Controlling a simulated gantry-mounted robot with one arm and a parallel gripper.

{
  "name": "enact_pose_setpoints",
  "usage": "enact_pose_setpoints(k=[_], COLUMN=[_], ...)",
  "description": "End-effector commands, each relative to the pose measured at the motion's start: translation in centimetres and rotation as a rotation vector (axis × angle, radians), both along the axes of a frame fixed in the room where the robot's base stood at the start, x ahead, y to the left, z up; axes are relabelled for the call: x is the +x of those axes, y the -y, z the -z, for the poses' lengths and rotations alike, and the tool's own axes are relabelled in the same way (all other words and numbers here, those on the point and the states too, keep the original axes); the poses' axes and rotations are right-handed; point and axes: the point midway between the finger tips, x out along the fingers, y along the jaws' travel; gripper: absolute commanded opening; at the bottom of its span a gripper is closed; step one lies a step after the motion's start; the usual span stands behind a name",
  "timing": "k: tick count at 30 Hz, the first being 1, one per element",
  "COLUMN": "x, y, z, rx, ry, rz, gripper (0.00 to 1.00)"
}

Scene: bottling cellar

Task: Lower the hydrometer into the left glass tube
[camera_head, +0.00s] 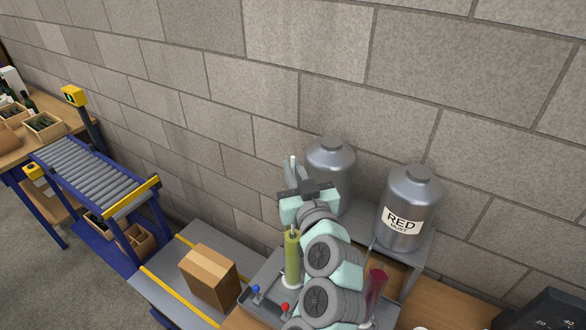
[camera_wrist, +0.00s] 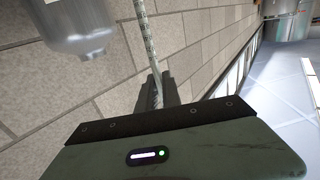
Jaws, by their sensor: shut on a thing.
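The left glass tube (camera_head: 292,262) stands upright with yellow-green liquid in it. The right glass tube (camera_head: 376,284) holds dark red liquid and is partly behind my arm. My gripper (camera_head: 293,178) is above and beyond the left tube in the head view. In the wrist view my gripper (camera_wrist: 160,92) is shut on the hydrometer (camera_wrist: 147,45), a thin pale stem with scale marks.
Two steel cans stand by the wall, one plain (camera_head: 331,165) close behind my gripper and one labelled RED MUST (camera_head: 407,208). Blue and red knobs (camera_head: 285,308) are in front of the left tube. A cardboard box (camera_head: 209,276) and roller conveyor (camera_head: 95,172) are to the left.

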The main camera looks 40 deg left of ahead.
Motion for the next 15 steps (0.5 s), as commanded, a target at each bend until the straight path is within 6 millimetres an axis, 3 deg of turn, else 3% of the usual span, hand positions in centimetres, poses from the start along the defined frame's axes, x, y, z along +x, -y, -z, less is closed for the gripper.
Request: enact_pose_setpoints(k=[15], x=[0.0], y=[0.0], z=[2.3], rx=[0.001], ry=[0.001], rz=[-0.001], gripper=[0.00])
